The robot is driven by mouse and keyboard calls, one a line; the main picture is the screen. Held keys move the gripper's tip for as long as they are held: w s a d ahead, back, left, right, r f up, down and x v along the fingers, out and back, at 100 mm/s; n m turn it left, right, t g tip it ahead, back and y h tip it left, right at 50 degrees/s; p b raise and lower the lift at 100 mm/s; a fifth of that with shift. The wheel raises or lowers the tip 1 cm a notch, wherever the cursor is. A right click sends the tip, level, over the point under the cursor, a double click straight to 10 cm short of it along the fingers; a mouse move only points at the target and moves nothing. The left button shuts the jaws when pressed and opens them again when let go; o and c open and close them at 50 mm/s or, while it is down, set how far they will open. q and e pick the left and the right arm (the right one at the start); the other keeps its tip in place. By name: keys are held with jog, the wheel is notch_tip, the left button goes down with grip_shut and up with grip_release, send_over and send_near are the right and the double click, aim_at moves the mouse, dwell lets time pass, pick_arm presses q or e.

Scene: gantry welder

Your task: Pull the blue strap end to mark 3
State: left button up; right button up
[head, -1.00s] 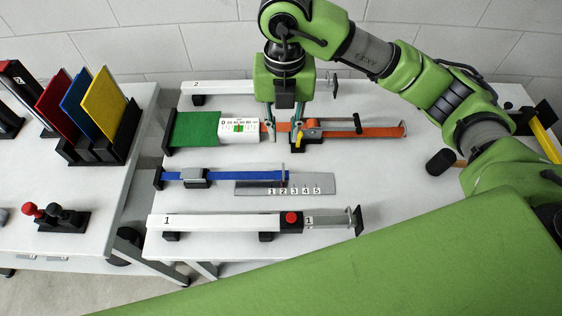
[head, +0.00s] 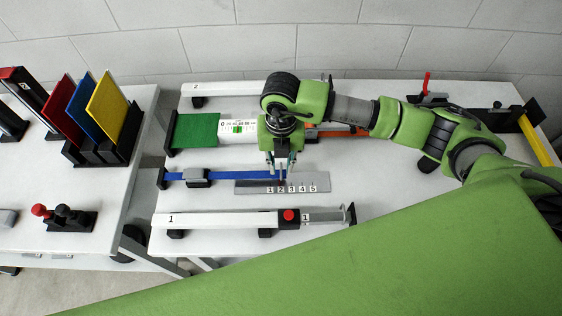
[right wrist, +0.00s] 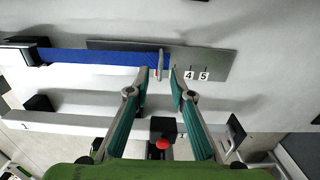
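The blue strap (head: 228,176) lies flat on the table, running left to right from a dark buckle block (head: 196,177). It also shows in the right wrist view (right wrist: 90,57), where its end carries an upright thin metal bar (right wrist: 160,63). The end lies over a grey plate (head: 318,180) with marks 1 to 5. My right gripper (head: 281,172) is above the strap end. In the right wrist view it (right wrist: 159,76) is open, its fingertips left and right of the bar with a gap between. There only marks 4 and 5 show. My left gripper is out of view.
A green strap (head: 196,130) and an orange strap (head: 345,132) lie behind. A white rail with a red button (head: 289,215) runs in front. Coloured panels (head: 106,100) stand on the left table. The right side of the table has free room.

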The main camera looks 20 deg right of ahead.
grip_shut()
jog(key=shift+s+d+b, duration=0.2)
jog(key=shift+d+b, duration=0.05)
jog(key=shift+d, duration=0.55)
jog(key=shift+s+d+b, duration=0.2)
jog(key=shift+d, duration=0.75)
grip_release()
jog(key=shift+s, duration=0.1)
jog(key=shift+r, duration=0.1)
notch_tip(320, 180, up, 12)
